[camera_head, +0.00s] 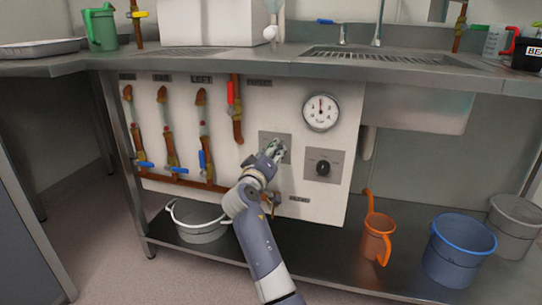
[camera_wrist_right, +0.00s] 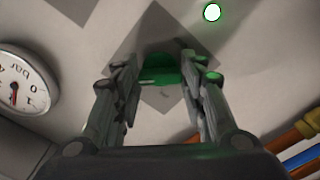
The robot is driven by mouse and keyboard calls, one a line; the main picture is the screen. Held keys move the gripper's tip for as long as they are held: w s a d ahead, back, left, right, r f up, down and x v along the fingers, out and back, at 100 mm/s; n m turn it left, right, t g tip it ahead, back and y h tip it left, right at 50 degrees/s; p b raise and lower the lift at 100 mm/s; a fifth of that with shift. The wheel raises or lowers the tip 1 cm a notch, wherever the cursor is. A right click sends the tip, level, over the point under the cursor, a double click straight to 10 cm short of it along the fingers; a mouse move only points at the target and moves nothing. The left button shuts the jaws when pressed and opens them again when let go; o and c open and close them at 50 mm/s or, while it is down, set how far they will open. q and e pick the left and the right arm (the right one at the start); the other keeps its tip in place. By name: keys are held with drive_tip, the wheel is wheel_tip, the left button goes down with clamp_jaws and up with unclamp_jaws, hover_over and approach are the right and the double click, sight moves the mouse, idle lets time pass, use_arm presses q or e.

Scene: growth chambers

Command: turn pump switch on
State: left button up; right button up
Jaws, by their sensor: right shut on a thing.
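In the head view the switch is mostly hidden by my right gripper (camera_head: 273,149), which reaches up to the plate from below. In the right wrist view the switch is a green part (camera_wrist_right: 160,66) at the middle of the grey plate. The fingers of my right gripper (camera_wrist_right: 158,84) stand on both sides of it, shut on it. A small round lamp (camera_wrist_right: 212,13) glows white with a green rim beside the plate. My left gripper is not in view.
A pressure gauge (camera_head: 320,112) and a black knob (camera_head: 323,167) are to the right of the plate. Several pipes with valves (camera_head: 165,130) are on the left. A white pot (camera_head: 199,222), an orange jug (camera_head: 377,240) and a blue bucket (camera_head: 458,250) stand on the lower shelf.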

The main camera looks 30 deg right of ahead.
drive_tip(key=shift+f, duration=0.1)
drive_tip(key=o, duration=1.1)
drive_tip(key=v, duration=0.7)
drive_tip(key=shift+s+a, duration=0.15)
drive_tip(key=shift+s, duration=0.05)
